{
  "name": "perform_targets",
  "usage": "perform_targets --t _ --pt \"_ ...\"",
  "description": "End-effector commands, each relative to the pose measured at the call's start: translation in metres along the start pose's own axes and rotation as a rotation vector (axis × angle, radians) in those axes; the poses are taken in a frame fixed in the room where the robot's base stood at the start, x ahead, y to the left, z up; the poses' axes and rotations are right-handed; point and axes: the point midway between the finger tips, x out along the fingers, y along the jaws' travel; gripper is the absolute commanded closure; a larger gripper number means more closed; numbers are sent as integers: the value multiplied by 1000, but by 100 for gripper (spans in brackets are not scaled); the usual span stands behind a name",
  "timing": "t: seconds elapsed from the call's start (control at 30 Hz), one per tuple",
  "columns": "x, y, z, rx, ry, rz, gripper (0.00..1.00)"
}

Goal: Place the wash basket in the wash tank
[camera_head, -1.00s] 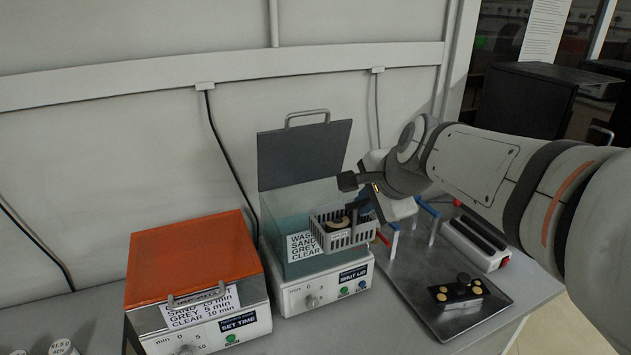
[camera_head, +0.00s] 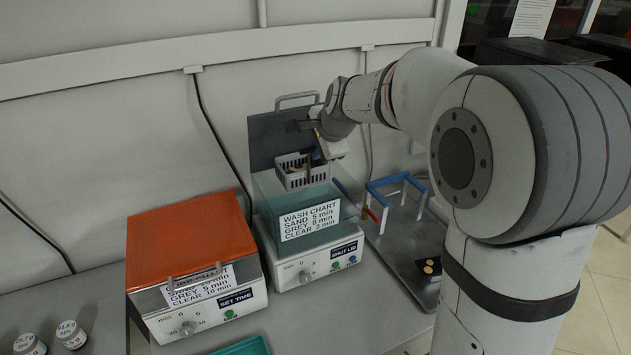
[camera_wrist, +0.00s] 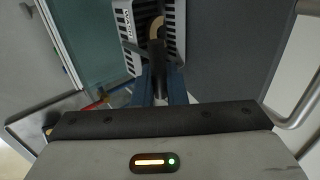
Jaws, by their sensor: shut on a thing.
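The wash basket (camera_head: 292,178) is a small grey slotted basket. It hangs from my gripper (camera_head: 318,140) over the back part of the wash tank, in front of the raised dark lid (camera_head: 268,138). The wash tank (camera_head: 275,215) is a clear, teal-tinted box on a white base with a wash chart on its front. In the wrist view, my gripper (camera_wrist: 163,85) is shut at the basket (camera_wrist: 125,30), and a round tan item (camera_wrist: 157,28) shows inside it. The basket's handle is mostly hidden by the fingers.
An orange-lidded unit (camera_head: 190,235) stands left of the tank. A metal tray (camera_head: 405,240) with a blue-and-white rack (camera_head: 395,190) is at the right. White jars (camera_head: 72,334) stand at the lower left. The wall is close behind the lid.

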Motion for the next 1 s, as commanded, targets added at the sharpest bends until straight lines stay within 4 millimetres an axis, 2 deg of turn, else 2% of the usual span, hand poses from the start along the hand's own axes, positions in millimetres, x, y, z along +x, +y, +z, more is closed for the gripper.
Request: perform_targets --t 0.4,0.63,0.8,1.0 --pt "47 39 0 0 0 1 100" --pt "60 50 0 1 0 1 100" --pt "79 65 0 2 1 2 100" --pt "87 61 0 0 1 -1 100"
